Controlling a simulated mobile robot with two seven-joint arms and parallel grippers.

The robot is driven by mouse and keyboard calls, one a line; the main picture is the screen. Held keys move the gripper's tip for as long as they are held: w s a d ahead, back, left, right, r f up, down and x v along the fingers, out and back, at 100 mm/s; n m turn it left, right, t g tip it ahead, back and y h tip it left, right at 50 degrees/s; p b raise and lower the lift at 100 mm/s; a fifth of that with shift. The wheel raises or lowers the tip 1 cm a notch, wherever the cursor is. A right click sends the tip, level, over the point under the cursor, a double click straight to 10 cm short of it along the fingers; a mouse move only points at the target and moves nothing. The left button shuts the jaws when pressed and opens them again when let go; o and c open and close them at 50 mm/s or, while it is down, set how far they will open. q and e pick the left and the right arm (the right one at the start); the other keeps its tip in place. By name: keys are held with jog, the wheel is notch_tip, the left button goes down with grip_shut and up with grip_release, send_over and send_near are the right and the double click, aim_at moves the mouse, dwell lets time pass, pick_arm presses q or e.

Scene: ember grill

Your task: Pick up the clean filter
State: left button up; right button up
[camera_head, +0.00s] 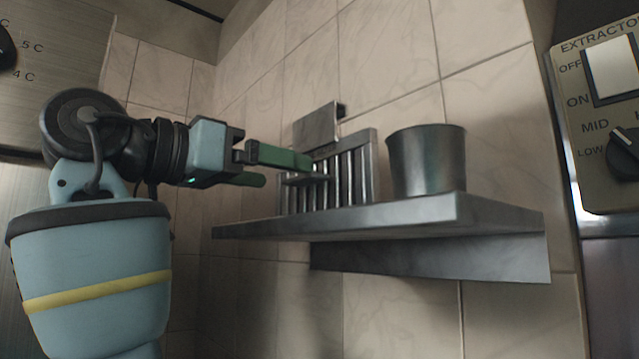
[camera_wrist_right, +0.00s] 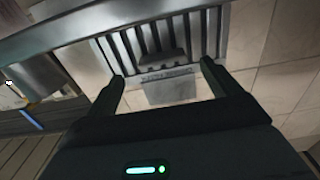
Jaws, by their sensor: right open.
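The filter (camera_head: 356,165) is a grey metal frame with upright slats. It stands on the wall shelf (camera_head: 400,215), against the tiles. It also shows in the right wrist view (camera_wrist_right: 220,35), where a small dark handle-like part (camera_wrist_right: 162,62) sticks out from its slats. My right gripper (camera_head: 288,173) has green fingers and is open in front of the filter. In the right wrist view its fingertips (camera_wrist_right: 162,73) are on either side of the handle-like part, with nothing seen gripped. I cannot tell whether they touch it. My left gripper is not in view.
A grey metal pot (camera_head: 428,160) stands on the shelf right of the filter. A small metal plate (camera_head: 317,128) sticks out above the filter. An extractor control panel (camera_head: 600,110) is at far right. Tiled wall lies behind the shelf.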

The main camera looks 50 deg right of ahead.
aim_at(297, 176)
jog(key=d, duration=0.4)
jog(key=shift+s+d+r+p, duration=0.15)
jog(key=shift+s+d+p, duration=0.05)
jog(key=shift+p, duration=0.2)
jog(key=shift+d, duration=0.35)
jog(key=shift+w+a, duration=0.1)
jog(key=shift+a, duration=0.05)
jog(key=shift+c, duration=0.6)
jog(key=c, duration=1.2)
